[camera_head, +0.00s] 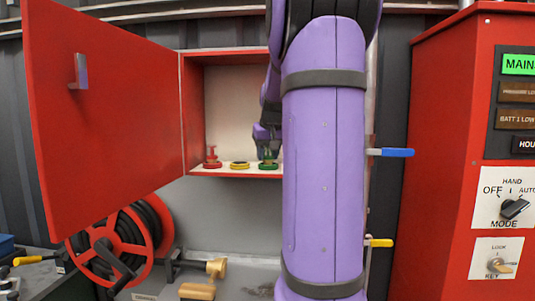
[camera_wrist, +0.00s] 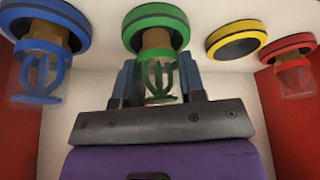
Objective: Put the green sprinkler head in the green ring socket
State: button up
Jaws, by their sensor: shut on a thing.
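The green sprinkler head (camera_wrist: 160,72) has a green frame and a brass base. In the wrist view its base meets the green ring socket (camera_wrist: 155,27) and looks lined up in it; I cannot tell how deep it sits. My gripper (camera_wrist: 159,85) is shut on the green sprinkler head, with a finger on each side of it. In the head view my gripper (camera_head: 266,134) is above the green ring socket (camera_head: 268,166) inside the red cabinet, and my arm hides part of that area.
A yellow ring socket (camera_wrist: 237,40) beside it is empty. A red ring socket (camera_wrist: 287,47) and a blue ring socket (camera_wrist: 42,27) each hold a sprinkler head. The red cabinet door (camera_head: 105,110) stands open at the left. Cabinet walls are close on both sides.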

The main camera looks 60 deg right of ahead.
jog(key=o, duration=1)
jog(key=shift+r, duration=0.1)
jog(key=v, duration=0.7)
jog(key=a+f+n+t+y, duration=0.1)
jog(key=a+f+n, duration=0.1)
jog(key=a, duration=1)
jog(key=a+f+n, duration=0.2)
jog(key=a, duration=1)
jog(key=s+a+f+n, duration=0.1)
jog(key=s+a+f, duration=0.2)
jog(key=a, duration=0.1)
jog(key=s+a+f+n+y, duration=0.1)
jog(key=s+a+f, duration=0.2)
jog(key=s+a, duration=0.1)
jog(key=s+a+f+n, duration=0.2)
jog(key=s+a+f, duration=0.1)
jog(key=a, duration=0.3)
jog(key=shift+s+f+t+y, duration=0.1)
jog(key=shift+s+t+y, duration=0.2)
jog(key=shift+t+y, duration=0.1)
jog(key=shift+d, duration=0.1)
